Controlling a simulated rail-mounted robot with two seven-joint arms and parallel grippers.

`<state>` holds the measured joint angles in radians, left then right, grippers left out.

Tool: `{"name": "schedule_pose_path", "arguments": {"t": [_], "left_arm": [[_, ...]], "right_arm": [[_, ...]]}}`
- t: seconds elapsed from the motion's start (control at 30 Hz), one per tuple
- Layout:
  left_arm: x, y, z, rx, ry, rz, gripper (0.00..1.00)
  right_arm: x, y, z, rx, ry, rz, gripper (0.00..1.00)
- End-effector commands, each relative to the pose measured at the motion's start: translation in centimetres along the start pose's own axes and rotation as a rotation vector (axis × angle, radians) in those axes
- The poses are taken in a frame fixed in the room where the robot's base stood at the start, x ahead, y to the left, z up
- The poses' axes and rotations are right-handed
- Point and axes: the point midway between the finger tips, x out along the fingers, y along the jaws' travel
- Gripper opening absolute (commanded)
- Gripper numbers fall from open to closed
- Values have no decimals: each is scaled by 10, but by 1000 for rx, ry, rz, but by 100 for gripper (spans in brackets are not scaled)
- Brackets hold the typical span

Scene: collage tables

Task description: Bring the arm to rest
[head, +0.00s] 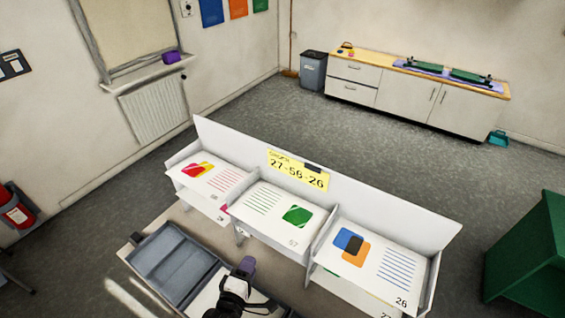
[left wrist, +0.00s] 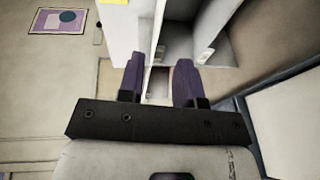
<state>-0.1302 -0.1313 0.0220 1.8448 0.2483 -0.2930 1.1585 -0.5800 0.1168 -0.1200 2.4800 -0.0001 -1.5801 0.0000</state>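My left gripper (head: 246,264) shows at the bottom centre of the head view, with its purple fingertips in front of the white three-bay sorter and beside the grey tray (head: 172,264). In the left wrist view my left gripper (left wrist: 157,72) has its two purple fingers apart with nothing between them. It is open and empty. White panels of the sorter (left wrist: 122,30) stand beyond the fingers in that view. My right gripper shows in neither view.
The white sorter (head: 385,222) holds printed sheets in three bays, with a yellow sign (head: 298,170) reading 27-56-26. A green cabinet (head: 527,262) stands at the right. A low counter (head: 400,88) and a grey bin (head: 312,71) stand at the back, with clear floor before them.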

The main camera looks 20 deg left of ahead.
Motion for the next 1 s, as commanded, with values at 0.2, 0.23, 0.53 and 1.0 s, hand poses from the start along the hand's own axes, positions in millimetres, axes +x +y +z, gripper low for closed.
{"name": "schedule_pose_path", "arguments": {"t": [0.2, 0.23, 0.53, 1.0], "left_arm": [[0, 0, 0, 61, -1, -2, 32], [0, -2, 1, 93, -6, -11, 32], [-23, -43, 22, 742, -316, -359, 32], [-156, -17, 1, 1392, -756, -654, 32]], "right_arm": [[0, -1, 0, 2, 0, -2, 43], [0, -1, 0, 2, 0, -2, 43], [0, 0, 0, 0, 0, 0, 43], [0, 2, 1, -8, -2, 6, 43]]}}
